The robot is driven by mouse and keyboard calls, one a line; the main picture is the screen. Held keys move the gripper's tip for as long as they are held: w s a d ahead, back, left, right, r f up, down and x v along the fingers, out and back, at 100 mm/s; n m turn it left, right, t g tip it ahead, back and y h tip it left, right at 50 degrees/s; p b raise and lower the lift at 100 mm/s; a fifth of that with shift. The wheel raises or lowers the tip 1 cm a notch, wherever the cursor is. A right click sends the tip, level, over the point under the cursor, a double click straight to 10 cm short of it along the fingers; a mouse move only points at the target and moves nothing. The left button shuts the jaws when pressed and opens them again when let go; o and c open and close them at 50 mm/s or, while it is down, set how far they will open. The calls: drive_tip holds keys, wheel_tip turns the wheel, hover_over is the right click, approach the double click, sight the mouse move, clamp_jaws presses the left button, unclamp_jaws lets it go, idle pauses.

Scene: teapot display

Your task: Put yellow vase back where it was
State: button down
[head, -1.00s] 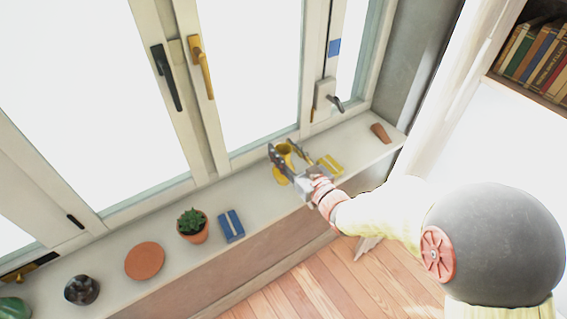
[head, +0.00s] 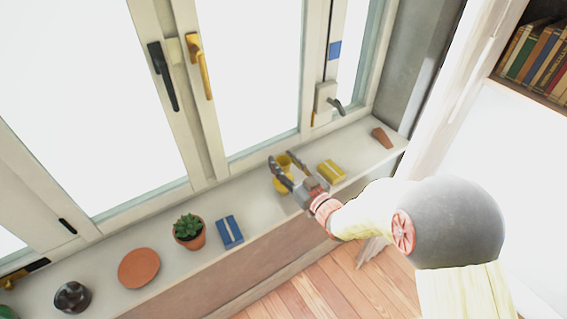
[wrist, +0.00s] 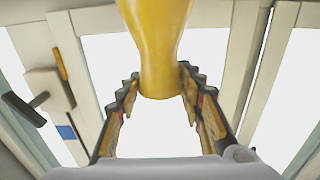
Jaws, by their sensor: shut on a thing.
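The yellow vase (head: 283,163) is at the window sill, left of a yellow box, partly hidden behind my fingers. My gripper (head: 285,168) reaches in from the right with a finger on each side of it and is shut on it. In the wrist view the vase (wrist: 157,45) fills the upper middle, narrowing towards its lower end, between the two fingers of my gripper (wrist: 160,90). I cannot tell whether the vase touches the sill.
The sill (head: 265,195) holds a yellow box (head: 331,171), a blue box (head: 229,232), a potted succulent (head: 188,230), a terracotta disc (head: 139,268), a dark round pot (head: 72,297) and a small brown piece (head: 381,138). Windows with handles stand behind. A bookshelf (head: 540,60) is at upper right.

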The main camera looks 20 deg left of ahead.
drive_tip(key=shift+f, duration=0.15)
drive_tip(key=c, duration=1.2)
unclamp_jaws()
drive_tip(key=shift+o, duration=0.2)
drive_tip(key=shift+d+r, duration=0.1)
drive_tip(key=shift+r, duration=0.15)
drive_tip(key=p+v, duration=0.2)
drive_tip(key=v, duration=1)
drive_tip(key=shift+p, duration=0.35)
